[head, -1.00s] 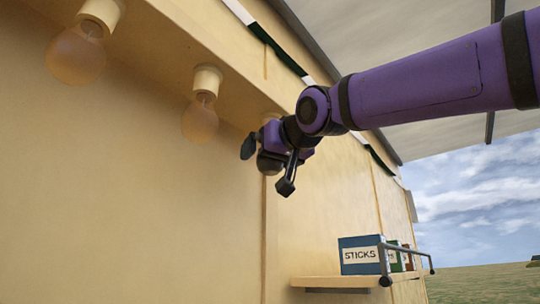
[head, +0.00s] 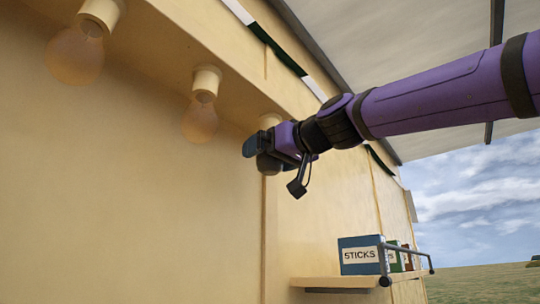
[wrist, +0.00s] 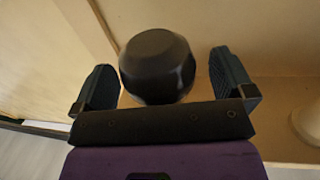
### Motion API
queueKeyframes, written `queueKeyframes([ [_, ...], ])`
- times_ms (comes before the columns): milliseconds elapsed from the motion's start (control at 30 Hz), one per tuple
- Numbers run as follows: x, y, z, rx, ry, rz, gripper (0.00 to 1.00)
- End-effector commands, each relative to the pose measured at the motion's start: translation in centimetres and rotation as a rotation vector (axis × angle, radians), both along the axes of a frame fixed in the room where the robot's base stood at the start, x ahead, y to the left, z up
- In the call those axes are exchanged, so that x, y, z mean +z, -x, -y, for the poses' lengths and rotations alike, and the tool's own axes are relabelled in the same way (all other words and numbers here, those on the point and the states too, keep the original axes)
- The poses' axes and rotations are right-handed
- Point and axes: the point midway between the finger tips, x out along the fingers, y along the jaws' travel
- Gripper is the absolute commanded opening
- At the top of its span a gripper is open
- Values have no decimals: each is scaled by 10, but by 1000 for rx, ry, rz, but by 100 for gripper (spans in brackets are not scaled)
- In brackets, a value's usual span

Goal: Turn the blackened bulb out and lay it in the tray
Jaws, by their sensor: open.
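The blackened bulb (wrist: 157,65) is dark and nearly opaque. In the wrist view it sits between the two ribbed fingers of my open gripper (wrist: 164,82), with a gap to each finger. In the head view the bulb (head: 267,164) hangs below the third cream socket (head: 270,120), and my gripper (head: 264,150) partly hides it. No tray shows in either view.
Two clear, amber-tinted bulbs hang in sockets to the left, one near (head: 75,55) and one farther along (head: 200,121). Below right, a shelf (head: 330,282) with a rail holds a blue STICKS box (head: 359,255) and other boxes. Air below the bulbs is clear.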

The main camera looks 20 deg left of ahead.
Motion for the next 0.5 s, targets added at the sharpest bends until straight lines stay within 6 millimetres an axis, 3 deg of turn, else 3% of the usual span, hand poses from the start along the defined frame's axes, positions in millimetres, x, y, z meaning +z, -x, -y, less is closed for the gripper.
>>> queueKeyframes([
  [500,0,-1,0,298,-4,0,100],
])
